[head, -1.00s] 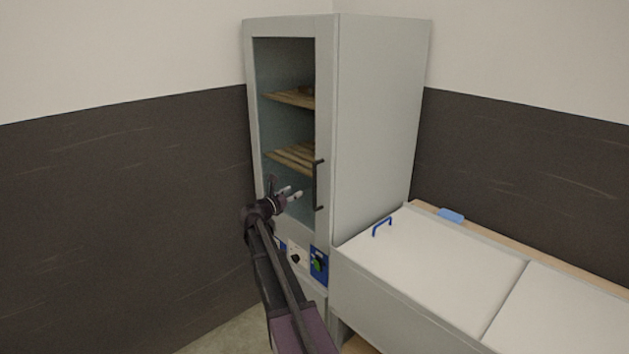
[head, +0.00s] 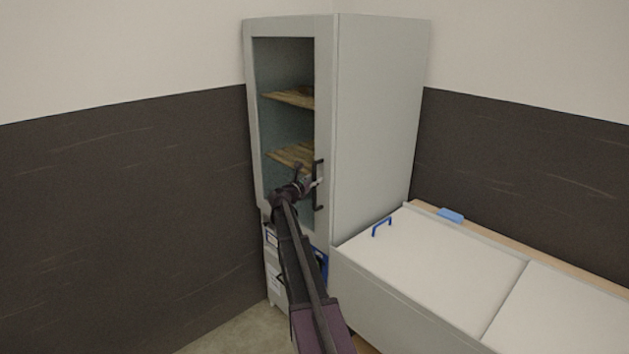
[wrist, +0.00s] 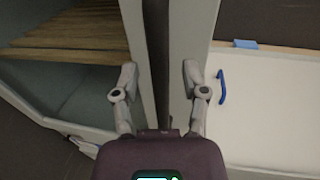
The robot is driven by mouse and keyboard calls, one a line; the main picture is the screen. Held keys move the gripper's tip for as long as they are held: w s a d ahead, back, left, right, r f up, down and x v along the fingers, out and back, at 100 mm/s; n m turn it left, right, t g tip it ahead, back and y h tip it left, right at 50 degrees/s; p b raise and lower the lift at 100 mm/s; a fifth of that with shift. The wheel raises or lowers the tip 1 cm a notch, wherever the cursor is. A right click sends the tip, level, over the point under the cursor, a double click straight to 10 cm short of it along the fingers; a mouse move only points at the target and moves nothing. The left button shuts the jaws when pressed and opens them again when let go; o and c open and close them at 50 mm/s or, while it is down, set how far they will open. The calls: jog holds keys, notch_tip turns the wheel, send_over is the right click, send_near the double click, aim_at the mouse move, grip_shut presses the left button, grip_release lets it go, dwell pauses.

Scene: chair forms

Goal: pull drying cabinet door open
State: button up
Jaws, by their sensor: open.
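The drying cabinet (head: 376,120) is tall and pale grey and stands in the corner. Its glass-fronted door (head: 321,100) looks shut, with wooden shelves behind the glass. A dark vertical bar handle (head: 319,172) is on the right side of the door. My gripper (head: 314,184) is at the handle's height, over its middle part. In the wrist view my gripper (wrist: 157,84) is open, with one finger on each side of the dark handle (wrist: 157,50). I see gaps between the handle and both fingers. My arm hides part of the lower control panel.
A low white-topped chest (head: 440,262) with a blue handle (head: 382,226) stands right of the cabinet. A small blue block (head: 450,215) lies on the wooden ledge behind it. Dark-panelled walls close the corner. Some floor (head: 225,330) is bare at the front left.

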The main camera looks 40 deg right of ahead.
jog(key=shift+w+d, duration=0.1)
jog(key=shift+d, duration=0.15)
grip_shut()
jog(key=shift+a, duration=0.1)
dwell(0.3)
